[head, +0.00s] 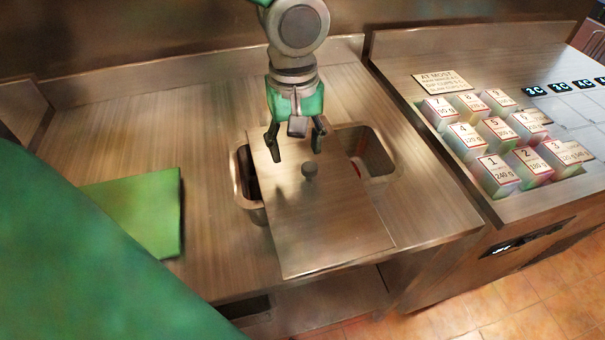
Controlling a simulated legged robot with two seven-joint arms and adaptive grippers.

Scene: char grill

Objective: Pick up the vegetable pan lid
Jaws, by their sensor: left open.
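The vegetable pan lid (335,220) is a flat rectangular metal plate with a small dark round knob (309,171) on top. It lies slightly turned across the sunken pan (372,155) in the steel counter, and the pan's opening shows at both sides of it. My left gripper (296,143) is open and empty, its dark fingers pointing down. In the picture it appears over the far part of the lid, just behind the knob; its exact height above the lid is hard to tell. My right gripper is not in view.
A green board (138,212) lies on the counter at the left. Several numbered boxes (497,172) with gram labels stand on the right counter, beside a sign (442,82). A raised seam separates the two counters. The left counter's back area is clear.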

